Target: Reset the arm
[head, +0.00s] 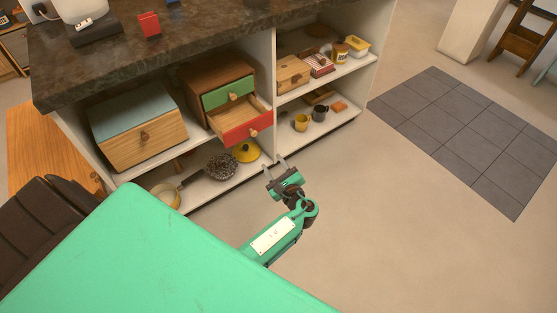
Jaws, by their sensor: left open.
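My left gripper (274,168) shows in the middle of the head view. Its two fingers are apart and nothing is between them. It is in front of the shelf unit, just below the small drawer box (209,78). The box's lower red drawer (247,131) is pulled out, and its green drawer (229,93) is closed. The gripper looks apart from the drawer, though the depth between them is hard to judge. My green arm runs down from the gripper. My right gripper is not in view.
A wooden box with a blue-grey lid (134,110) stands on the left shelf. The floor to the right is clear, with a grey tiled patch (475,130).

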